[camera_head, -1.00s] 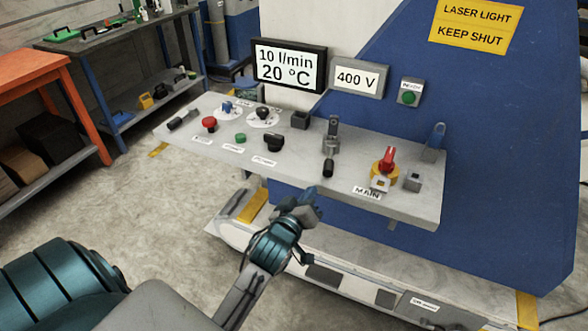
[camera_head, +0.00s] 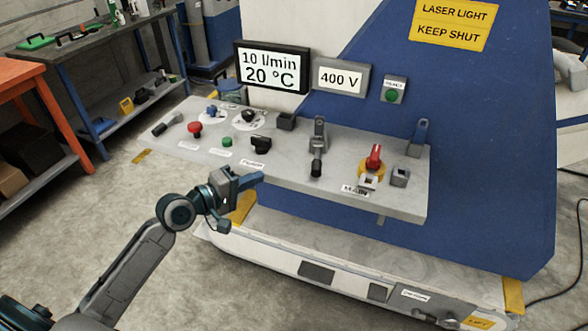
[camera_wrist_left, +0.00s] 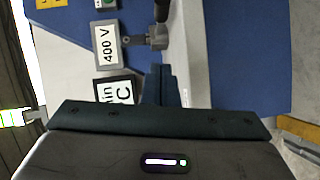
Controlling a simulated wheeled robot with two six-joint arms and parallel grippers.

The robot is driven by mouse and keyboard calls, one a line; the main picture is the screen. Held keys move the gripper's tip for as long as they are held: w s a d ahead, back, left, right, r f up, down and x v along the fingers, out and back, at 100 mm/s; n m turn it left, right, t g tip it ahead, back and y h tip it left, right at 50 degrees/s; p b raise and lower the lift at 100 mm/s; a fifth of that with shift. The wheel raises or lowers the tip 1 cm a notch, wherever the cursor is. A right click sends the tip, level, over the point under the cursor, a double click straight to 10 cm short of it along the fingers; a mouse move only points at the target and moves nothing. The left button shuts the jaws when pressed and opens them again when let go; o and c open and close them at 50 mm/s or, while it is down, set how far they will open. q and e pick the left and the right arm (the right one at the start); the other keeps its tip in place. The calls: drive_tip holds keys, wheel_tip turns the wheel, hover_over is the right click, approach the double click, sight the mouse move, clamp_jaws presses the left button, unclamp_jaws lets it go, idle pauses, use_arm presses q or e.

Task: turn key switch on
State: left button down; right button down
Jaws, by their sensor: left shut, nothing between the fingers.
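The grey control panel (camera_head: 310,178) runs along the front of a blue machine. A black knob or key switch (camera_head: 260,144) sits on it near the front edge; I cannot tell for certain that it is the key switch. A red rotary switch on a yellow base (camera_head: 374,157) stands further right, by the label MAIN. My left gripper (camera_head: 258,178) is shut and empty, at the panel's front edge just below the black knob in the picture. Its closed fingers also show in the left wrist view (camera_wrist_left: 160,86), with the knob not identifiable there. My right gripper is not in view.
A red button (camera_head: 194,129) and a green button (camera_head: 226,140) lie left of the knob. A dark upright toggle clamp (camera_head: 318,145) stands right of it. Displays (camera_head: 271,68) rise behind the panel. Open floor lies to the left.

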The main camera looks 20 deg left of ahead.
sight(299, 178)
use_arm(q)
drive_tip(key=p+x, duration=0.2)
drive_tip(key=x, duration=0.7)
drive_tip(key=shift+w+d+r, duration=0.15)
drive_tip(key=shift+w+d, duration=0.1)
drive_tip(key=shift+w+d+f+p, duration=0.1)
drive_tip(key=shift+w+d+p, duration=0.1)
drive_tip(key=shift+d, duration=0.35)
drive_tip(key=shift+w+d+f+p, duration=0.1)
drive_tip(key=shift+d+f+p, duration=0.05)
drive_tip(key=shift+d, duration=0.35)
drive_tip(key=shift+d+f, duration=0.15)
drive_tip(key=shift+d, duration=0.45)
drive_tip(key=shift+w+d+f, duration=0.15)
drive_tip(key=shift+d, duration=0.05)
